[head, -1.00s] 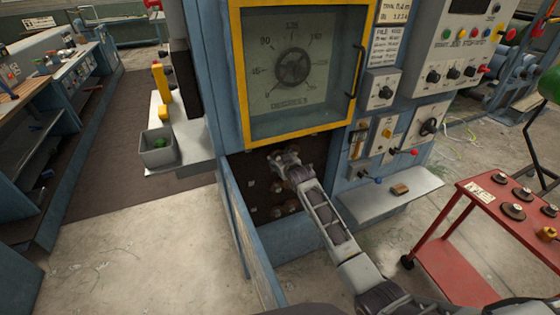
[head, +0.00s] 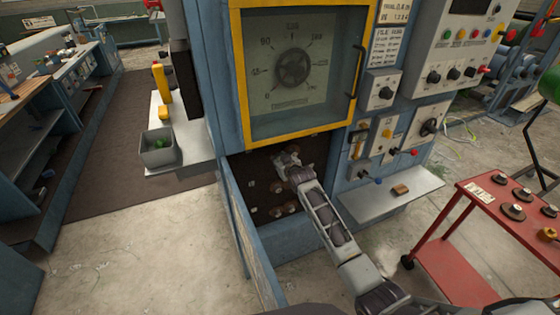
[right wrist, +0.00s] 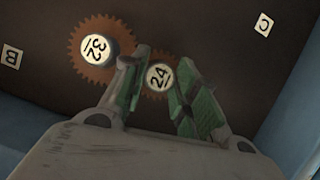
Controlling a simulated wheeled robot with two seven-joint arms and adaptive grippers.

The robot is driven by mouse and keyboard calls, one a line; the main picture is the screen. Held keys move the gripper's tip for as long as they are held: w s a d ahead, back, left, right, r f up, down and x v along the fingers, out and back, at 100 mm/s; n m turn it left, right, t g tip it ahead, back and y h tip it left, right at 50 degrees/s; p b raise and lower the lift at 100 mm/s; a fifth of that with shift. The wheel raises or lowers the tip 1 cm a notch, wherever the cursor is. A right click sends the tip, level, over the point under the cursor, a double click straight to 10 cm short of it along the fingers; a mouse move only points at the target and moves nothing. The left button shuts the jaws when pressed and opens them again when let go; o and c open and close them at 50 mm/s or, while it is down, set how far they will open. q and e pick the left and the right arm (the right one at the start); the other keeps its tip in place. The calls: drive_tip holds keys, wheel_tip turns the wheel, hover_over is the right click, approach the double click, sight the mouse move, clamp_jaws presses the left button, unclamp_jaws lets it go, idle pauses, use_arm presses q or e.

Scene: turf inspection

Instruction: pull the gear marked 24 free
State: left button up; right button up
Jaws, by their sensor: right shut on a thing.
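The gear marked 24 (right wrist: 159,76) is a small brown toothed gear with a white numbered hub, seen in the right wrist view between my green-padded fingers. My right gripper (right wrist: 154,88) is shut on its hub. In the head view my right gripper (head: 289,165) reaches into the open dark recess under the dial, and the gear cannot be made out there. A larger gear marked 32 (right wrist: 93,47) sits just left of the 24 gear, their rims close together; I cannot tell whether the teeth touch. My left gripper is not in view.
The recess's hinged blue door (head: 247,235) stands open on the left. Labels B (right wrist: 11,57) and C (right wrist: 264,24) are on the dark back panel. A grey shelf (head: 385,197) juts out at right. A red cart (head: 490,230) with several discs stands further right.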

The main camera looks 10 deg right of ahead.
drive_tip(key=shift+s+d+p, duration=0.25)
drive_tip(key=shift+s+p, duration=0.8)
drive_tip(key=shift+s, duration=0.15)
idle(0.5)
drive_tip(key=s+p, duration=0.2)
drive_tip(key=s+d+p, duration=0.1)
drive_tip(key=s+p, duration=0.1)
drive_tip(key=shift+s, duration=0.4)
idle(0.3)
idle(0.5)
